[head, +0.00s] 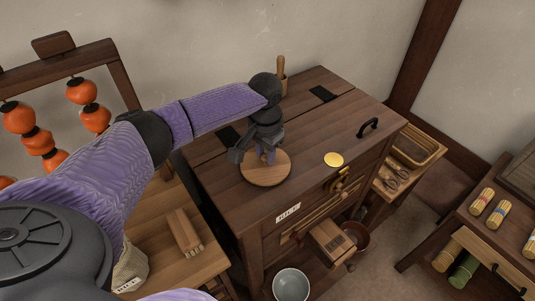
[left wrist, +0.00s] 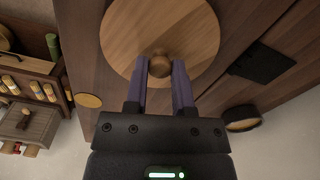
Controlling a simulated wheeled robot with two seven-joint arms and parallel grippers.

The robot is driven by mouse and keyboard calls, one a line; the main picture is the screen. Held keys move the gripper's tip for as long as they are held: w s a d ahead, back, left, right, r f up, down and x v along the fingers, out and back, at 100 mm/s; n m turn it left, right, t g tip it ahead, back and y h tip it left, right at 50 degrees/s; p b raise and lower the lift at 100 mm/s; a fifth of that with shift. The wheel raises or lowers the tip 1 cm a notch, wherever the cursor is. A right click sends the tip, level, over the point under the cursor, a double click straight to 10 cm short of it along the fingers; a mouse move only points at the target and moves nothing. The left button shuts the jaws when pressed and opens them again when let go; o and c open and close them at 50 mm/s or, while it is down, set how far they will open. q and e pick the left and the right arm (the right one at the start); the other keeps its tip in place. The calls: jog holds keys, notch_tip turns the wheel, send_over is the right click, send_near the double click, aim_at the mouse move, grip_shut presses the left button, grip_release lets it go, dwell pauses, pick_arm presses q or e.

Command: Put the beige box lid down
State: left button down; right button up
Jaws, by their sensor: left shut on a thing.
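The beige box lid (head: 262,174) is a round, light wooden disc with a small knob. It is over the top of the dark wooden cabinet (head: 225,190), near its left front part. In the left wrist view the lid (left wrist: 150,30) fills the top middle, its knob (left wrist: 160,66) between the purple fingers. My left gripper (head: 267,157) points down and is shut on the knob; it also shows in the left wrist view (left wrist: 160,78). The lid looks about level. I cannot tell whether it touches the cabinet top. My right gripper is not in view.
A brass disc (head: 334,160) lies on the cabinet top, right of the lid. The middle of the top is clear.

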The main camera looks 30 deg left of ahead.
pick_arm(q)
jog(key=shift+c, duration=2.3)
grip_release()
notch_tip(320, 180, up, 12)
jog(key=p, duration=0.2)
jog(key=shift+r, duration=0.1)
